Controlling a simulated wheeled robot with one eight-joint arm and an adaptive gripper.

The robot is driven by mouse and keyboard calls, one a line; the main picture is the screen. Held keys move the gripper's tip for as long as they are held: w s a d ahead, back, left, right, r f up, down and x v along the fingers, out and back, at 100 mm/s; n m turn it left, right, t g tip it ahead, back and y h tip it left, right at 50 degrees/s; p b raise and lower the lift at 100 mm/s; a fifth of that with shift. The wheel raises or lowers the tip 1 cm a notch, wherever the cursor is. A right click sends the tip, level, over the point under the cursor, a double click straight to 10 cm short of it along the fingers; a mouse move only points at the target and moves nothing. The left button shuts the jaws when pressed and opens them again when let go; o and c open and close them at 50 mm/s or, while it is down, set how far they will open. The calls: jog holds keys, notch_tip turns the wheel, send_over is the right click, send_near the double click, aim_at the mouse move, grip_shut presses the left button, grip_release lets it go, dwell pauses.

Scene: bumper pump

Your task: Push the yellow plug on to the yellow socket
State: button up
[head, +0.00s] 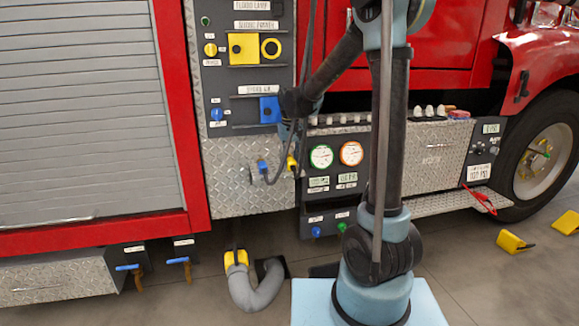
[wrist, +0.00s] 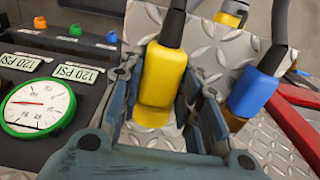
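The yellow plug (head: 291,164) hangs at the lower diamond-plate panel, under my gripper (head: 289,132). In the wrist view the yellow plug (wrist: 166,80) lies between the two fingers of my gripper (wrist: 162,85), its black cable end pointing up the picture. The fingers stand apart on either side of it, with a narrow gap showing on the left.
A blue plug (head: 262,166) hangs just left of the yellow one and shows close to the right finger (wrist: 254,90). A blue plate (head: 268,110) is partly behind my arm. Gauges (head: 321,156) lie to the right.

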aim_at(290, 159)
jog(key=shift+c, duration=0.4)
jog(key=shift+r, duration=3)
